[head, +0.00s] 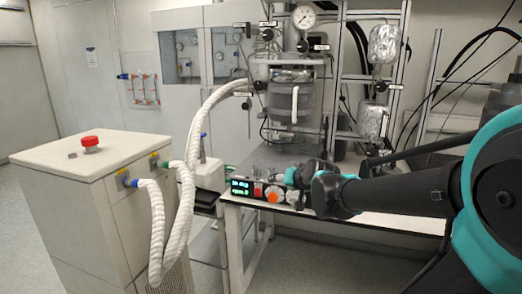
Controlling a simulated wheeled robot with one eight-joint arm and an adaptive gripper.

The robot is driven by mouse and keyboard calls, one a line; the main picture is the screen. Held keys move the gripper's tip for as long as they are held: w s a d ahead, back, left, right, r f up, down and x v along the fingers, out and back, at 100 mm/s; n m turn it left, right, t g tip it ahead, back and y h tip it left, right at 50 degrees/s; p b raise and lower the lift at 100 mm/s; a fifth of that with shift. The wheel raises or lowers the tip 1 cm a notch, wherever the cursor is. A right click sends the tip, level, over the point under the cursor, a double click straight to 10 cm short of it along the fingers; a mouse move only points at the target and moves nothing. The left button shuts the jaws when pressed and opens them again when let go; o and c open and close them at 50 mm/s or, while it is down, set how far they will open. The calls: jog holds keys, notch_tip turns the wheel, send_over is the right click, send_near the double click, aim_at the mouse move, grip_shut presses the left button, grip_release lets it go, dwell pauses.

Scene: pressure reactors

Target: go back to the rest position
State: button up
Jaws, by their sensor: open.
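My arm reaches in from the right edge, with dark links and teal joint covers, and extends left over the bench. My gripper (291,177) is at its far end, small in the head view, close to the control box (256,190) with green digits and orange and red knobs. I see nothing held in it, and its jaws are open. Whether the fingers touch the box or a knob cannot be told, since the wrist partly hides them.
The bench (400,221) carries a pressure reactor (296,97) with a gauge (303,17) and a metal frame. A white cabinet (92,175) with a red button (90,142) stands at left. White hoses (176,215) join it to the reactor.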

jog(key=s+d+f+g+h, duration=0.1)
jog(key=s+d+f+g, duration=0.1)
jog(key=s+d+f, duration=0.2)
jog(key=s+d+f+n+g+h, duration=0.1)
jog(key=s+d+f, duration=0.3)
jog(key=s+f, duration=0.5)
jog(key=s+d+f+g+h, duration=0.2)
jog(key=s+d+f+g, duration=0.1)
jog(key=s+f, duration=0.4)
jog(key=shift+s+d+g, duration=0.4)
jog(key=shift+s, duration=0.55)
